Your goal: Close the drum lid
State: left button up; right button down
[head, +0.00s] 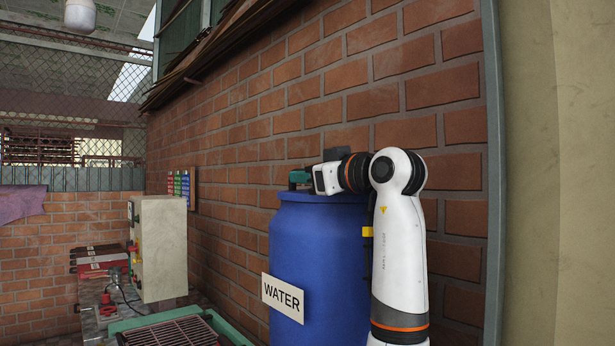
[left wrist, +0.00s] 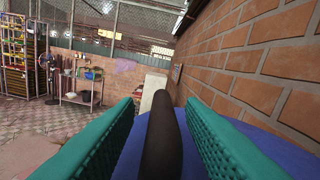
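A blue drum (head: 315,245) with a white "WATER" label (head: 283,298) stands against the brick wall in the head view. Its top looks blue; I cannot tell from here how its lid sits. My left gripper (head: 300,178) is at the drum's top, level and pointing left, with teal fingertips near the rim. In the left wrist view its two teal fingers (left wrist: 160,125) are apart. A dark bar (left wrist: 165,135) runs between them, with a gap at the left finger; contact at the right finger is unclear. A blue surface (left wrist: 285,150) lies below the fingers. My right gripper is not in view.
The brick wall (head: 400,95) is close behind the drum. A beige control box (head: 160,245) and a green-framed grate (head: 175,332) stand to the left. The left wrist view shows a shelf rack (left wrist: 28,65), a fan (left wrist: 48,68) and open floor (left wrist: 45,125) farther off.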

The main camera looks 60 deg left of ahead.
pick_arm(q)
jog(key=d, duration=0.4)
jog(key=d+b, duration=0.1)
jog(key=d, duration=0.1)
jog(key=shift+w+d, duration=0.35)
jog(key=shift+d, duration=0.05)
